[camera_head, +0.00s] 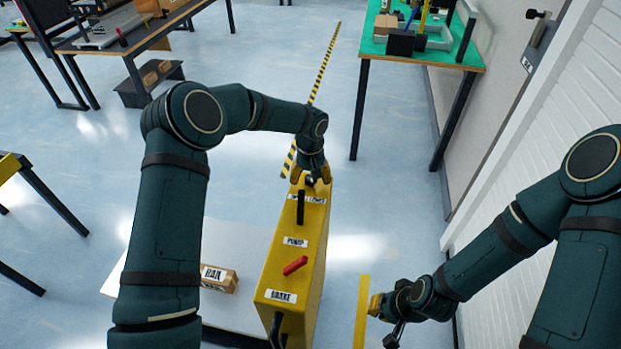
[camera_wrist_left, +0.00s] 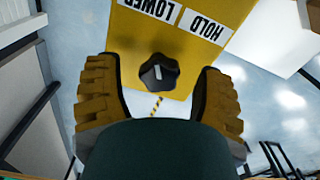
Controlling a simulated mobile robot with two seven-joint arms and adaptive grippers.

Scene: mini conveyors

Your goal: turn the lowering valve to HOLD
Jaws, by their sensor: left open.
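The lowering valve is a black lobed knob (camera_wrist_left: 158,72) with a short white mark, on the yellow panel (camera_wrist_left: 190,45). The mark points roughly toward the labels; I cannot tell exactly which one. My left gripper (camera_wrist_left: 160,105) is open, with one finger on each side of the knob and visible gaps. In the head view this left gripper (camera_head: 311,180) is at the far end of the yellow unit (camera_head: 292,255). My right gripper (camera_head: 383,308) is beside the unit; its opening is unclear.
The unit's top also carries a black lever (camera_head: 300,207), a PUMP label (camera_head: 295,242), a red handle (camera_head: 295,265) and a BRAKE label (camera_head: 281,296). A cardboard box (camera_head: 219,279) lies to its left. A green-topped table (camera_head: 455,57) stands at the back right.

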